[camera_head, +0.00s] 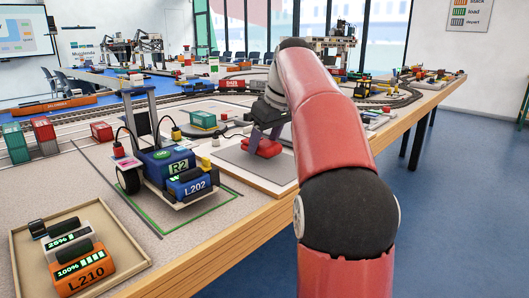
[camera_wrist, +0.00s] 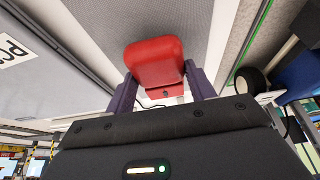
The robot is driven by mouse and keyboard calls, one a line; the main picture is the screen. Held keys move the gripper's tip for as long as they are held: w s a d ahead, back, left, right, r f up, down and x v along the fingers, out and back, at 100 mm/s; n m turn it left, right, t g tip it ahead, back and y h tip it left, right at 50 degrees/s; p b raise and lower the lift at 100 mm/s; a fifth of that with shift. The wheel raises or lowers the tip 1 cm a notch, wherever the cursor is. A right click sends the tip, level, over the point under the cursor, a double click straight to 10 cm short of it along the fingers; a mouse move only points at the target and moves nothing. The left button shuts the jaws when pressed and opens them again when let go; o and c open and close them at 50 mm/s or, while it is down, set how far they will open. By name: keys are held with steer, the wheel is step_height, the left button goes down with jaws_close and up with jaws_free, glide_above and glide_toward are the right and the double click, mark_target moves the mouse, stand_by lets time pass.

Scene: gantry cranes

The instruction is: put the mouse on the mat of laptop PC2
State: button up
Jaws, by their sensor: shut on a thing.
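My gripper (camera_head: 266,133) is shut on the red mouse (camera_head: 262,148), with one purple finger on each side of it. In the wrist view the mouse (camera_wrist: 155,62) sits between the two fingers (camera_wrist: 156,92). In the head view the mouse is at a grey mat (camera_head: 232,154) with a pale border, near the table's front edge. I cannot tell whether the mouse touches the mat. A white label with "PC" and a partly cut-off character (camera_wrist: 14,47) shows at the left of the wrist view.
A tray (camera_head: 122,262) with battery blocks is at the front left. A green box (camera_head: 203,120) and train tracks lie behind. The floor at the right is clear.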

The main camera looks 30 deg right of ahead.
steer(key=shift+f, duration=0.65)
steer(key=shift+f, duration=0.25)
steer(key=o, duration=1)
steer(key=shift+r, duration=0.5)
steer(key=p+v, duration=0.4)
steer(key=v, duration=0.7)
steer(key=shift+s+r, duration=0.1)
steer(key=shift+r, duration=0.15)
